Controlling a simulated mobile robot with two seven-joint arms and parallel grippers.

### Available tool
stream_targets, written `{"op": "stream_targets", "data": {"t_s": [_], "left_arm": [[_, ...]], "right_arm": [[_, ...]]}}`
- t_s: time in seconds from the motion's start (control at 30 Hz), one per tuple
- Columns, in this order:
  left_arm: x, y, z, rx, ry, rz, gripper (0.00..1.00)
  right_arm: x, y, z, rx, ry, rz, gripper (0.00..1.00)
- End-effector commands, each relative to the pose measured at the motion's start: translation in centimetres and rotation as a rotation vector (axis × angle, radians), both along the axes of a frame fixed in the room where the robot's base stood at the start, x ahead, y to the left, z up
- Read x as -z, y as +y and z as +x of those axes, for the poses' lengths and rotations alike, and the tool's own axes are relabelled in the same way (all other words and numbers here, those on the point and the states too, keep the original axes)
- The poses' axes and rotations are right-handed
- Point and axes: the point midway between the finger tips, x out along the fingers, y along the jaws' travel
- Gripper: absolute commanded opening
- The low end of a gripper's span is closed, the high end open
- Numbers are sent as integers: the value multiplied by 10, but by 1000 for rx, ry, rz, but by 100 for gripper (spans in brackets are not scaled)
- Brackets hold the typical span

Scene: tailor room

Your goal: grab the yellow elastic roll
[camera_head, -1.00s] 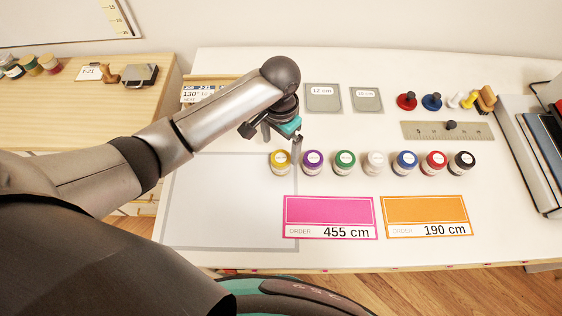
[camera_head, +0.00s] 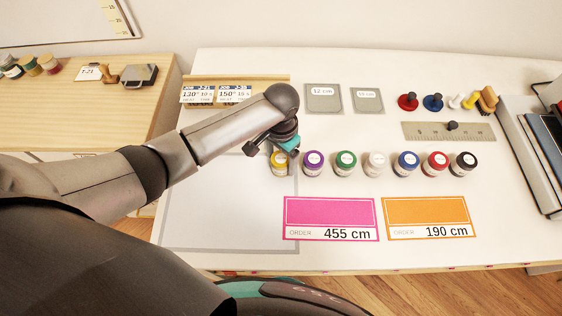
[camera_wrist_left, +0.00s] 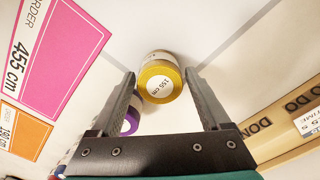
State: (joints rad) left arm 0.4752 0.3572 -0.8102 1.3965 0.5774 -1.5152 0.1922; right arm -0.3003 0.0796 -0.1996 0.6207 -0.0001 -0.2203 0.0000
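The yellow elastic roll (camera_head: 279,165) stands at the left end of a row of rolls on the white table. In the left wrist view the roll (camera_wrist_left: 159,82) shows its yellow top edge and a white label reading 155 cm. My left gripper (camera_head: 276,157) is above and partly in front of it in the head view. In the left wrist view the fingers of my left gripper (camera_wrist_left: 160,90) are open, one on each side of the roll, with gaps showing between them and it. My right gripper is not in view.
A purple roll (camera_head: 312,163) stands close to the right of the yellow one, followed by green (camera_head: 345,162) and several others. A pink order card (camera_head: 331,212) and an orange one (camera_head: 428,212) lie in front. A grey-outlined area (camera_head: 215,215) at left is bare.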

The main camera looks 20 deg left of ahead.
Motion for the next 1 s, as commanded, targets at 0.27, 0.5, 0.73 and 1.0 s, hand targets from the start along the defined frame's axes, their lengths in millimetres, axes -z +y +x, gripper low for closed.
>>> {"op": "stream_targets", "data": {"t_s": [0.27, 0.5, 0.73, 1.0], "left_arm": [[0, 0, 0, 0, 0, 0, 47], [0, 0, 0, 0, 0, 0, 20], [0, 0, 0, 0, -1, 0, 8], [-9, 0, 1, 0, -2, -1, 8]], "right_arm": [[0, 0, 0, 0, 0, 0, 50], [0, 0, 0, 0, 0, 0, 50], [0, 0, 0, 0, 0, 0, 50], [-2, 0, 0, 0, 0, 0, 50]]}}
